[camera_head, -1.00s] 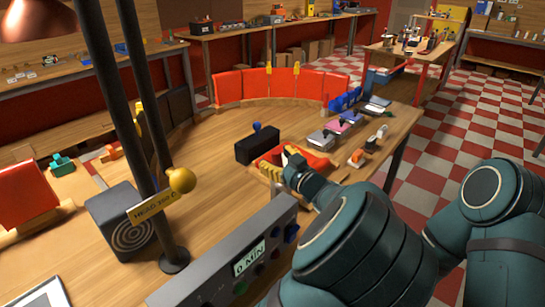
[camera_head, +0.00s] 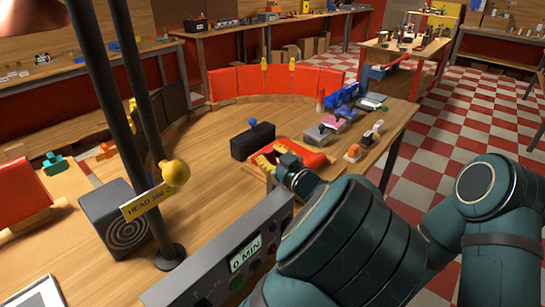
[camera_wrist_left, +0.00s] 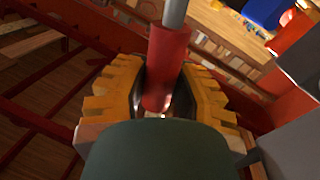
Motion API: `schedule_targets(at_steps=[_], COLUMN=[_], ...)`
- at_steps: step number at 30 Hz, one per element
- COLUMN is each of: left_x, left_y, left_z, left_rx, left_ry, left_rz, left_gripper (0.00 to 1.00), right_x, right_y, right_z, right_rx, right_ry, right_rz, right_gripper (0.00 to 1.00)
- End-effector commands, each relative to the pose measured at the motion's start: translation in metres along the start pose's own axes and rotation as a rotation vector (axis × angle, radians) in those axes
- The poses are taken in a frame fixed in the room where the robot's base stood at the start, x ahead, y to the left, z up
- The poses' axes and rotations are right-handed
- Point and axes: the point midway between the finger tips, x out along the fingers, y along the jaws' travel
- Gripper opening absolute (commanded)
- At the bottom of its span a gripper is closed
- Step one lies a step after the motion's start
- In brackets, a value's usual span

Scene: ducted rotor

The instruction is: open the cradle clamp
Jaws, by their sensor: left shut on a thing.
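My left gripper (camera_head: 275,156) is at the red cradle (camera_head: 314,159) on the curved wooden bench. In the left wrist view its yellow toothed fingers (camera_wrist_left: 162,100) are shut around a red cylindrical grip (camera_wrist_left: 168,58). A grey rod (camera_wrist_left: 174,12) runs out of the grip's top, which looks like the cradle clamp's lever. In the head view the gripper and wrist hide this lever and part of the cradle. My right gripper is not in view.
A black box with a blue knob (camera_head: 252,144) stands just left of the cradle. Small parts (camera_head: 352,152) line the bench to its right. A grey panel (camera_head: 228,254) with a display lies in front, and dark posts (camera_head: 141,100) rise at left.

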Motion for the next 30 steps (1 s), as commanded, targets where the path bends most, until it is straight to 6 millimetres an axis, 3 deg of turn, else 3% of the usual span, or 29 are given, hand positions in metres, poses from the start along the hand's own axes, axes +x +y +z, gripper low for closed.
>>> schedule_targets(at_steps=[8, 9, 11, 22, 26, 30], left_x=[0.001, 0.001, 0.001, -0.004, -0.019, -0.046], left_y=[-0.002, -0.002, -0.002, -0.001, 0.000, 0.000], left_z=[0.001, 0.001, 0.001, 0.000, 0.000, 0.000], left_rx=[-0.003, -0.003, -0.003, -0.003, -0.004, -0.004], left_ry=[-0.001, -0.001, -0.001, -0.001, -0.002, -0.003], left_rz=[-0.004, -0.004, -0.004, -0.001, 0.001, 0.001], left_gripper=[0.00, 0.43, 0.59, 0.59, 0.59, 0.59], right_x=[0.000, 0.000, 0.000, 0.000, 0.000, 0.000], right_y=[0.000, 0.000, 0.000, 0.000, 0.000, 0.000], right_z=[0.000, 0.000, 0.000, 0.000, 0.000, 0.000], right_rx=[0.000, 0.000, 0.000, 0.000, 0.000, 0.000], right_ry=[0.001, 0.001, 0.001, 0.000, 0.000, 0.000], right_rz=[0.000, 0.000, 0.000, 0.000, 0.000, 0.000], right_gripper=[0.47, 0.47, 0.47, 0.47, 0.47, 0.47])
